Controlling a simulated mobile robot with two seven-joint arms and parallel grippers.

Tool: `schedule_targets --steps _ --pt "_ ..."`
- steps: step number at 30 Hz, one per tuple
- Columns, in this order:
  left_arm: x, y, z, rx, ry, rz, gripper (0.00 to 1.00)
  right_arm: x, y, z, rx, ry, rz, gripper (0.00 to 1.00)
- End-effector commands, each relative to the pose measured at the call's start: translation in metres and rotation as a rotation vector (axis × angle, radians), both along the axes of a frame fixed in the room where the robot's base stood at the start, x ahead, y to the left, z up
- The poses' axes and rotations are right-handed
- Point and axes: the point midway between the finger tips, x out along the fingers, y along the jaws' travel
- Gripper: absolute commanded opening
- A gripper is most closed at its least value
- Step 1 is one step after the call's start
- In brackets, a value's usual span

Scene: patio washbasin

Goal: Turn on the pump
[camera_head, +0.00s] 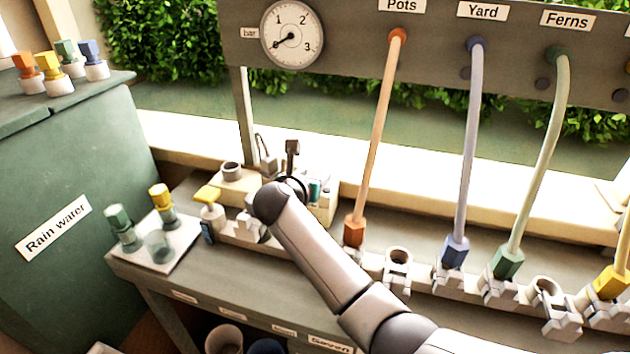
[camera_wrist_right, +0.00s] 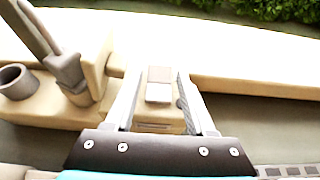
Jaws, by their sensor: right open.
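The beige pump (camera_head: 240,186) stands on the bench at the back, with a round grey port on top. In the right wrist view its beige body (camera_wrist_right: 98,88) lies at the left, with a tilted grey part beside the port. A small block with a pale, switch-like face (camera_wrist_right: 158,92) shows between the fingers of my right gripper (camera_wrist_right: 158,78). The fingers are open, one on each side of it; I cannot tell whether they touch it. In the head view my right gripper (camera_head: 298,185) is beside the pump, its fingertips mostly hidden. My left gripper is not in view.
A pressure gauge (camera_head: 291,34) has its needle at the low end. Orange, blue and green hoses (camera_head: 471,150) run down to fittings on the bench. A white tray (camera_head: 190,238) with coloured connectors and a green rain water tank (camera_head: 90,165) stand left.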

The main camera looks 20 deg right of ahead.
Motion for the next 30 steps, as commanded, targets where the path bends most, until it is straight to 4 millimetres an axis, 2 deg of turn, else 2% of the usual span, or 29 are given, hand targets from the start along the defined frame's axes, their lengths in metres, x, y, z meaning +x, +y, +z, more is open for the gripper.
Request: schedule_targets --steps 4,14,27,29,30 --pt "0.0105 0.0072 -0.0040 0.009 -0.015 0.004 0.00 0.0078 -0.0055 -0.0041 0.000 -0.001 0.000 0.55" --pt "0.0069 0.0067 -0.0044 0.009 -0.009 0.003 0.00 0.0098 -0.0068 -0.0041 0.001 -0.001 0.000 0.55" --pt "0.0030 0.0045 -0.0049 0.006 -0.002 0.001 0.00 0.0095 -0.0066 -0.0045 0.000 0.000 0.000 0.07" --pt "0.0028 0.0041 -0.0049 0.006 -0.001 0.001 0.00 0.0095 -0.0066 -0.0046 0.000 0.000 0.000 0.00" --pt "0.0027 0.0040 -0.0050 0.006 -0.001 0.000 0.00 0.0094 -0.0066 -0.0045 0.000 0.000 0.000 0.00"
